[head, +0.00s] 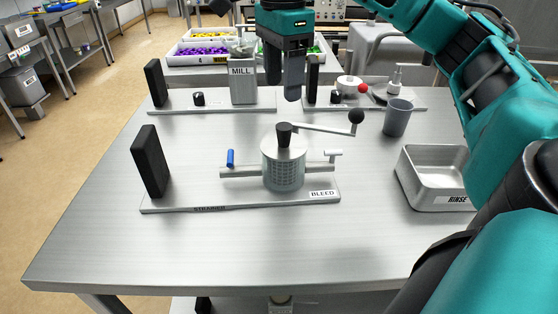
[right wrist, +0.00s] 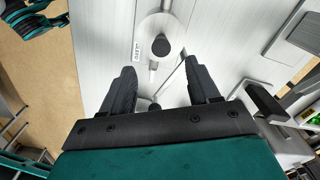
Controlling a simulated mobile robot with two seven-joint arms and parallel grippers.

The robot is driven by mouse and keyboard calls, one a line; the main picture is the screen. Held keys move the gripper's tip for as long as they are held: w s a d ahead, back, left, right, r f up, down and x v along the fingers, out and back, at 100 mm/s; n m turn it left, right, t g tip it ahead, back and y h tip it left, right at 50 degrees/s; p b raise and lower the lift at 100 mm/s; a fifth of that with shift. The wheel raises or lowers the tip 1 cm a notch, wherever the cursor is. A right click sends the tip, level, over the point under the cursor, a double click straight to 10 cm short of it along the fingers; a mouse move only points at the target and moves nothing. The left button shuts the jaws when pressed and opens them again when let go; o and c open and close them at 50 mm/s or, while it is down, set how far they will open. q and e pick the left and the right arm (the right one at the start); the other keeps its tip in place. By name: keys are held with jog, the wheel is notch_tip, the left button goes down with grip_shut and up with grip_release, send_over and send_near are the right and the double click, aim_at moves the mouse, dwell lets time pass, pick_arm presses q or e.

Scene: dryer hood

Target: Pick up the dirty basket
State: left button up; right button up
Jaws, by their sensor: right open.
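A grey strainer (head: 283,168) with a perforated lower wall stands on a plate marked STRAINER and BLEED, mid-table in the head view. A lid with a black knob (head: 284,134) tops it, and an arm with a black ball (head: 356,116) reaches right. The knob also shows in the right wrist view (right wrist: 161,45). I cannot make out a separate dirty basket. My right gripper (head: 283,92) is open and empty, above the table and beyond the strainer in the head picture. Its two fingers (right wrist: 160,75) stand apart in the wrist view. I cannot identify my left gripper.
A tray marked RINSE (head: 432,196) stands at right, with a grey cup (head: 397,117) behind it. A black upright block (head: 150,161) stands left of the strainer. The MILL box (head: 243,80) stands behind. The table front is clear.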

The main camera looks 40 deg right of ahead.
aim_at(284, 126)
jog(key=f, duration=1)
jog(key=shift+d+f, duration=0.15)
jog(key=shift+d, duration=0.1)
jog(key=shift+c, duration=0.4)
grip_shut()
